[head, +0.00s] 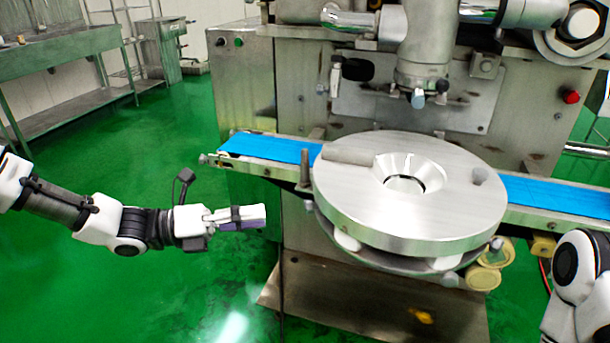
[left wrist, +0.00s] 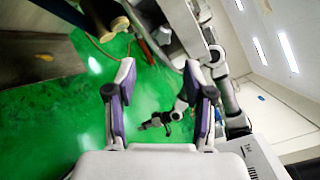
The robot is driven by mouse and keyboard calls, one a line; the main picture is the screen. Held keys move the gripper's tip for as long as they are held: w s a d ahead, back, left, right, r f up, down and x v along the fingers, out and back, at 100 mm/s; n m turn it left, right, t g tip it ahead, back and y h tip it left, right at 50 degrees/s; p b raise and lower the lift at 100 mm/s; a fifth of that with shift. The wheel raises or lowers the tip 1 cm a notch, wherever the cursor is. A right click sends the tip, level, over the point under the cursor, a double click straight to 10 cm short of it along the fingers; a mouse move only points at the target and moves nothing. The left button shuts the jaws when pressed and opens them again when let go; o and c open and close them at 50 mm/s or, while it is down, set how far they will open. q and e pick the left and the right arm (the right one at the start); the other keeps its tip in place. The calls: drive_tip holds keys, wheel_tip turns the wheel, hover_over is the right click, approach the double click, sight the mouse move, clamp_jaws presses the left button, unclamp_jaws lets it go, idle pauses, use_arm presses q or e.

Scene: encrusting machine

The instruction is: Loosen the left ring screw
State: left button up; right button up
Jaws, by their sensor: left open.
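A large round metal ring disc (head: 430,190) with a funnel hole in its middle sits on the encrusting machine. A dark upright screw-like post (head: 305,166) stands at the disc's left edge; it seems to be the left ring screw. My left gripper (head: 264,217) is to the left of the disc, lower than the post and apart from it. In the left wrist view its two fingers (left wrist: 159,68) are spread with nothing between them. My right arm shows at the lower right of the head view without its gripper. A small dark gripper (left wrist: 154,123) in the left wrist view looks like my right one.
A blue conveyor belt (head: 560,195) runs behind and on both sides of the disc. A metal nozzle (head: 425,70) hangs above it. A red button (head: 571,97) is on the machine's right. Green floor (head: 120,220) is free at the left, with a steel table (head: 60,55) far back.

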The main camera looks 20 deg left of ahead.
sight(310, 206)
use_arm(q)
drive_tip(key=b+x, duration=0.2)
drive_tip(key=x, duration=0.6)
drive_tip(key=shift+r, duration=0.3)
drive_tip(key=shift+a, duration=0.1)
clamp_jaws()
